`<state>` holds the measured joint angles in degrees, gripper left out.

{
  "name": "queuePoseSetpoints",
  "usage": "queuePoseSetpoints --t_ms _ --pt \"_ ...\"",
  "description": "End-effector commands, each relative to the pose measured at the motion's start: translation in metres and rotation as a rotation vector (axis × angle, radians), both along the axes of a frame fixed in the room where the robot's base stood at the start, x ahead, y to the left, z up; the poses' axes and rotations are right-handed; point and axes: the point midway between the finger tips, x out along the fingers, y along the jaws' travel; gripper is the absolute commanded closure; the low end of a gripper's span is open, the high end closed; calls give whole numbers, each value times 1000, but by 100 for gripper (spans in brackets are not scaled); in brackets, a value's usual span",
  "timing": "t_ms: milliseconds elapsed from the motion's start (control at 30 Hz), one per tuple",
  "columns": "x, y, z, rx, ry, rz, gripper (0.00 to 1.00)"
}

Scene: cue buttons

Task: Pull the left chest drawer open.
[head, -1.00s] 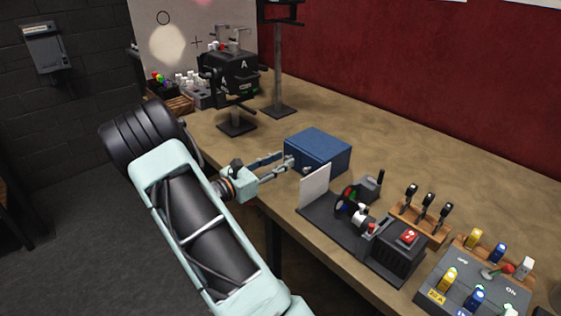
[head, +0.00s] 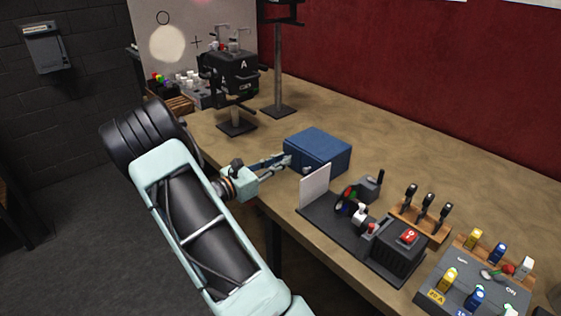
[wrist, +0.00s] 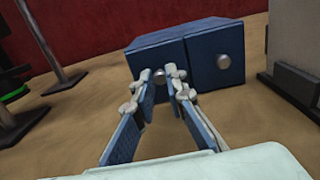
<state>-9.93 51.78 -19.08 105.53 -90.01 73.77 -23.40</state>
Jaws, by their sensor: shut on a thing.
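The blue chest (head: 322,146) stands on the bench, and its front with two drawers shows in the wrist view. The left drawer (wrist: 143,65) has a round silver knob (wrist: 159,76) between my fingertips. The right drawer (wrist: 216,72) has its own knob (wrist: 223,61), free of my gripper. My gripper (head: 287,161) is shut on the left knob, with a finger on each side; it also shows in the wrist view (wrist: 160,79). The fingers partly hide the lower part of the left drawer front. I see no clear gap at that drawer.
A white upright panel (head: 314,186) stands close to the right of my gripper, on a dark base with a small device. A black stand (head: 237,126) and a tall post (head: 279,80) are behind to the left. A switch panel (head: 470,285) is at lower right.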

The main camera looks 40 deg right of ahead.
Motion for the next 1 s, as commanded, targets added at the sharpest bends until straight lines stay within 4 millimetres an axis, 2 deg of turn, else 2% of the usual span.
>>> queuePoseSetpoints --t_ms 300,400,533,767,800,933,1000 --pt "-3 71 1 1 0 7 100" --pt "-5 86 1 0 0 5 100" --pt "-7 93 0 0 0 2 100" --pt "-7 93 0 0 0 1 100" --pt "-7 93 0 0 0 1 87" --pt "-7 93 0 0 0 1 72" --pt "-7 93 0 0 0 1 71"
